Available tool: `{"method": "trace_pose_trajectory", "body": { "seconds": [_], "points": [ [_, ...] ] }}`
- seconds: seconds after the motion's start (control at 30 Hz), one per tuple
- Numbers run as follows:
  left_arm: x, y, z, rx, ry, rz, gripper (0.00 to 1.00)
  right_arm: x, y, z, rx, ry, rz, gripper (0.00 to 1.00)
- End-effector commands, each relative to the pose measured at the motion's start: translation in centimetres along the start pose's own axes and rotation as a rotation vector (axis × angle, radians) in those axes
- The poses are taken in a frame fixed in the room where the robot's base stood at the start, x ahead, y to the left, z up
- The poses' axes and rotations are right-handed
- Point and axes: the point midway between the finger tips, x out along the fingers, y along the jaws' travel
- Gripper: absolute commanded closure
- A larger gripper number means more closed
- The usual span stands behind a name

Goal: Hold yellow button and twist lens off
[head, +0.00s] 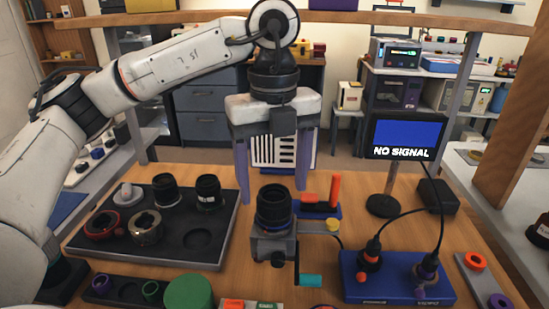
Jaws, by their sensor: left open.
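A black lens (274,206) stands upright on a grey holder (272,245) near the middle of the table. A small round yellow button (333,225) sits to the right of the holder, at the end of a bar. My left gripper (274,192) points down at the lens, with its two purple fingers wide apart. One finger shows on each side of the lens's top; I cannot tell whether they touch it. The button has nothing on it. My right gripper is not in view.
A dark tray (225,250) at left holds several lens parts. A red lever (335,192) stands behind the button. A teal handle (310,280) is in front. A blue box with cables (400,289) and a "NO SIGNAL" screen (404,136) are at right.

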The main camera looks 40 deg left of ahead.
Motion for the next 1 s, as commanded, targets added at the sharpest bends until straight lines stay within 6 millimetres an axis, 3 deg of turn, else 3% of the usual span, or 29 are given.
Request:
{"method": "trace_pose_trajectory", "body": {
  "seconds": [0.2,0.6,0.9,1.0],
  "points": [
    [2.8,0.0,0.0,0.002,0.001,0.001,0.32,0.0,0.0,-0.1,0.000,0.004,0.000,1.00],
    [3.6,0.0,0.0,0.002,0.001,-0.001,0.32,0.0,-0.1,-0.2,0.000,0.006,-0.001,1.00],
    [3.6,0.0,-0.1,0.002,0.001,-0.001,0.81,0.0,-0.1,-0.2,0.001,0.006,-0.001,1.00],
    [3.6,0.0,-0.1,-0.014,0.001,-0.001,0.83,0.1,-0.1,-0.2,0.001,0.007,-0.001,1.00]
  ]
}}
